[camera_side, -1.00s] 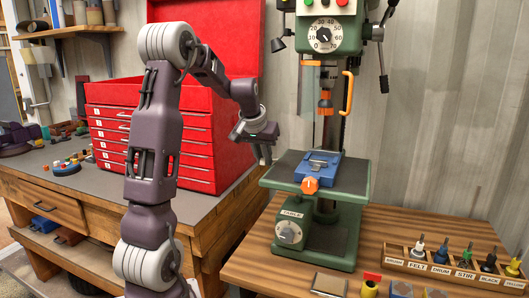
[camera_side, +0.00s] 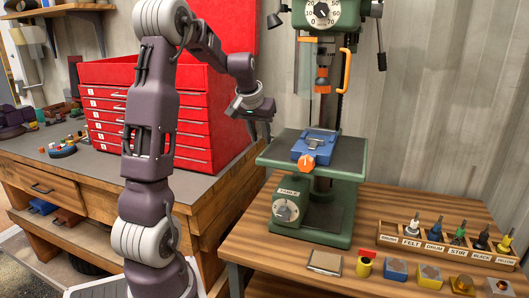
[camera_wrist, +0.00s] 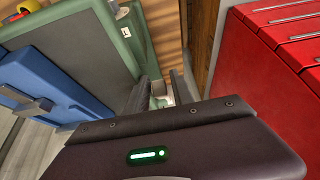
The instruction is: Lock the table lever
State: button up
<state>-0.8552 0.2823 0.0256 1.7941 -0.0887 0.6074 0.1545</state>
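The green drill press has a dark grey table plate (camera_side: 347,152) carrying a blue vise (camera_side: 316,146) with an orange knob (camera_side: 307,163). A white dial (camera_side: 286,210) under the label TABLE is on the press base. I cannot make out a table lever for certain in either view. My gripper (camera_side: 269,133) hangs left of the table plate, apart from it, above the gap between bench and press. In the wrist view, the two fingers (camera_wrist: 159,90) are apart, with a small whitish-green thing (camera_wrist: 160,102) partly seen beyond them. The plate (camera_wrist: 65,40) and vise (camera_wrist: 45,80) are to the left.
A red tool chest (camera_side: 205,135) stands close behind and left of my gripper. A wooden rack (camera_side: 440,245) of labelled tools and several small blocks are on the right bench. The drill head (camera_side: 322,15) hangs over the table plate.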

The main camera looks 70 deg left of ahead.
jog(key=w+a+r+v, duration=0.1)
jog(key=v, duration=0.7)
jog(key=s+d+r+m+h, duration=0.1)
jog(key=s+d+m, duration=0.15)
jog(key=d, duration=1.45)
jog(key=s+d+f+m+t, duration=0.1)
jog(key=s+d+m, duration=0.1)
jog(key=s+d, duration=0.2)
jog(key=s+d+f+m+h, duration=0.1)
jog(key=s+d+m, duration=0.1)
jog(key=d, duration=0.7)
jog(key=shift+s+f+t+h, duration=0.2)
jog(key=shift+s+t+h, duration=0.15)
jog(key=shift+s, duration=0.55)
